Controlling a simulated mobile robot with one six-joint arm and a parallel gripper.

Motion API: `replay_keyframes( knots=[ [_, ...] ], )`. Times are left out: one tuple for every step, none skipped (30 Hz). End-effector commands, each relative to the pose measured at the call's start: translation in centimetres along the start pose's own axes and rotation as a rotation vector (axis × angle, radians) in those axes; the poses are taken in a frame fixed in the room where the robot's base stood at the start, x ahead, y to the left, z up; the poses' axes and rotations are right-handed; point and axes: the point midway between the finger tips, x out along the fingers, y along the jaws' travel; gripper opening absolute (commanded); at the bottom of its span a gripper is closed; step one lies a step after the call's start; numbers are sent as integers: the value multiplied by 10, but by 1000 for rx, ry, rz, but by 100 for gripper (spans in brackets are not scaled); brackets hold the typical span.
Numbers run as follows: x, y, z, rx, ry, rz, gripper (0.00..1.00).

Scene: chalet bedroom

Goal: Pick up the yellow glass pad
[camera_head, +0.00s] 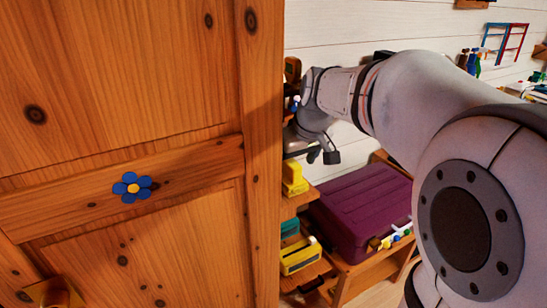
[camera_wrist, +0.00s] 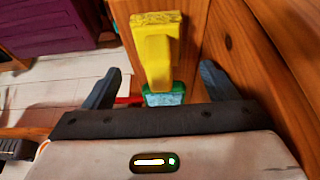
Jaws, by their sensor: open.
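The yellow glass pad (camera_wrist: 155,50) appears in the wrist view as a yellow block with a broad, rough end at the top and a narrower body. In the head view a yellow block (camera_head: 294,180), seemingly the same thing, stands on a small wooden shelf beside the cabinet. My gripper (camera_wrist: 160,69) is open, with one dark finger on each side of the yellow pad and gaps on both sides. In the head view my gripper (camera_head: 322,153) is just above and right of the yellow block, partly hidden by the cabinet edge.
A wooden cabinet (camera_head: 130,120) with a blue flower blocks the left. A purple case (camera_head: 360,208) sits on a low bench at right. A yellow item (camera_head: 301,256) lies on a lower shelf. A green-and-teal object (camera_wrist: 165,95) shows just below the pad's body.

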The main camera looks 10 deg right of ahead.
Motion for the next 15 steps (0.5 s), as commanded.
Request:
replay_keyframes(
  knots=[
    [10, 0, 1, 0, -5, -2, 80],
    [15, 0, 2, 1, -6, -2, 80],
    [22, 0, 2, 1, -6, -2, 80],
    [27, 0, 2, 2, -5, -2, 80],
    [31, 0, 2, 2, -5, -2, 80],
    [37, 0, 2, 2, -5, -2, 80],
    [40, 0, 2, 2, -4, -2, 80],
    [43, 0, 2, 2, -4, -2, 80],
    [46, 0, 2, 2, -3, -1, 80],
    [47, 0, 2, 2, -1, -1, 80],
    [48, 0, 1, 2, -1, 0, 80],
    [49, 0, 2, 2, -1, 0, 80],
    [49, 0, 2, 2, -1, 0, 80],
    [49, 0, 2, 2, 0, 0, 80],
    [49, 0, 2, 2, 0, 0, 80]
  ],
)
